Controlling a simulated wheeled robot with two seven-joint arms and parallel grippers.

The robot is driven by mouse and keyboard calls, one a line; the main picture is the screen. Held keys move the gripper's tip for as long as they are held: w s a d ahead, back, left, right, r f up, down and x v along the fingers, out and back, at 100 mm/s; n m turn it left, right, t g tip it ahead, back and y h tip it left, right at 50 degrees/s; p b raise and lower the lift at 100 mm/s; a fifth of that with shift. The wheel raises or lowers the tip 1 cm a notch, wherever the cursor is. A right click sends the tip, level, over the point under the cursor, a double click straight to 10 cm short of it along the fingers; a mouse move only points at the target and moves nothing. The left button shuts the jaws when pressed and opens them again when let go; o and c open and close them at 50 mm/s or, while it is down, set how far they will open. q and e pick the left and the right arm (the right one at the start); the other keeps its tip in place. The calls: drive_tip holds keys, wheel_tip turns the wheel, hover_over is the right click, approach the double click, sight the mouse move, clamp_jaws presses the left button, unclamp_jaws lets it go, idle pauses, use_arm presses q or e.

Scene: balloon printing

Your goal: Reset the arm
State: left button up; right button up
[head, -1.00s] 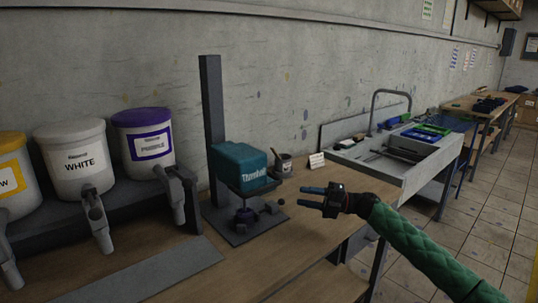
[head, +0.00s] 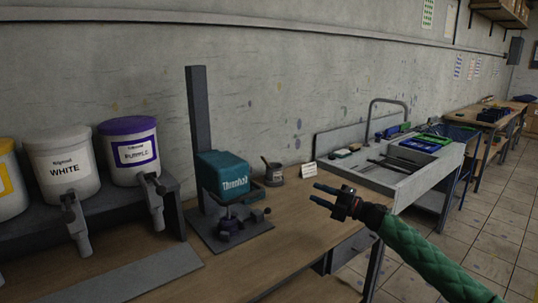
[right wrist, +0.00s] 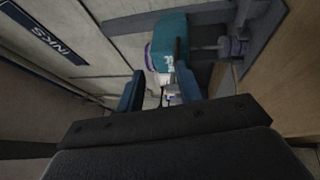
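My right gripper (head: 322,195) is at the end of the green-sleeved arm, above the right part of the wooden workbench (head: 285,233). Its two blue fingers stand apart with nothing between them, as the right wrist view (right wrist: 158,92) also shows. My left gripper is in neither view.
White (head: 65,165) and purple (head: 130,152) ink buckets stand on a grey rack at the left. A small grey cup (head: 274,177) and a white card (head: 308,169) are behind the gripper. A sink (head: 385,178) stands beyond. Tiled floor at right is clear.

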drive_tip(key=w+d+r+m+t+h, duration=0.1)
drive_tip(key=d+r+m+t+h, duration=0.2)
drive_tip(key=r+m+t+h, duration=0.4)
drive_tip(key=w+d+r+m+t+h, duration=0.2)
drive_tip(key=d+r+m+t+h, duration=0.15)
drive_tip(key=m+h, duration=0.65)
drive_tip(key=s+a+f+m+g, duration=0.3)
drive_tip(key=s+f+m+g, duration=0.1)
drive_tip(key=s+f, duration=1.2)
drive_tip(key=s+a+f+m+g, duration=0.3)
drive_tip(key=s+f+g, duration=0.4)
drive_tip(key=s+f, duration=0.9)
drive_tip(key=s+a+f+m+g, duration=0.3)
drive_tip(key=s+f, duration=1.3)
drive_tip(key=s, duration=1.4)
drive_tip(key=m+g, duration=0.2)
drive_tip(key=g, duration=0.1)
drive_tip(key=shift+f, duration=0.4)
drive_tip(key=shift+s+g, duration=0.15)
drive_tip(key=shift+g, duration=0.1)
